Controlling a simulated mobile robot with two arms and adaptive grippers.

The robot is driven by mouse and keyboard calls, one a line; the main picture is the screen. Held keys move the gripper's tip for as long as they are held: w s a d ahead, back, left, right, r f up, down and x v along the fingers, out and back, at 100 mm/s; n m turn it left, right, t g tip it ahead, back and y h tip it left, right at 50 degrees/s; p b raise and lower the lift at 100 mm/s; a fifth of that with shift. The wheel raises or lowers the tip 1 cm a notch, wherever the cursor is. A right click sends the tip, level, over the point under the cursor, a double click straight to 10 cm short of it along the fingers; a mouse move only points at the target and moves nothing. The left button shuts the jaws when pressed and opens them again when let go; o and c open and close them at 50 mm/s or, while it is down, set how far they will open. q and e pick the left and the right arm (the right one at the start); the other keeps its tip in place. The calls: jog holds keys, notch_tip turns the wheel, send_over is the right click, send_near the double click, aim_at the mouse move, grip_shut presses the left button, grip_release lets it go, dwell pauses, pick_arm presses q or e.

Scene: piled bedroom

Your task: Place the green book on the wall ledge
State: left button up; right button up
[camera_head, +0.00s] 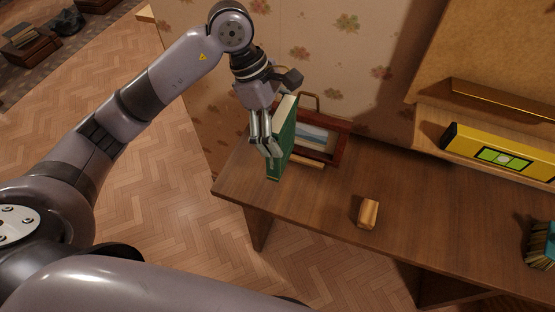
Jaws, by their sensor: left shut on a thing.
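The green book (284,146) is upright with its pale page edges showing, above the left part of the wooden desk (320,205). My left gripper (264,146) is shut on it from the left side. I cannot tell whether the book's lower end touches the desk. A pale wooden ledge (427,113) runs along the wall at the right, above the desk. It appears to bear a yellow spirit level. My right gripper is not in view.
A brown wooden frame with a picture (318,137) stands right behind the book. A small wooden block (368,213) lies on the desk. A yellow spirit level (500,152) and a teal brush (543,246) are at the right. The desk's middle is mostly clear.

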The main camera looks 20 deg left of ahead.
pick_arm(q)
jog(key=f, duration=0.3)
jog(key=f+p, duration=0.1)
jog(key=f, duration=0.3)
jog(key=shift+a+f, duration=0.2)
jog(key=shift+f, duration=0.05)
jog(key=shift+d+f+p, duration=0.1)
jog(key=shift+f+p, duration=0.3)
jog(key=shift+f, duration=0.5)
notch_tip(320, 180, down, 3)
jog(key=shift+f+p, duration=0.15)
jog(key=shift+p, duration=0.25)
jog(key=shift+f+b, duration=0.2)
jog(key=shift+b, duration=0.1)
jog(key=o, duration=1.2)
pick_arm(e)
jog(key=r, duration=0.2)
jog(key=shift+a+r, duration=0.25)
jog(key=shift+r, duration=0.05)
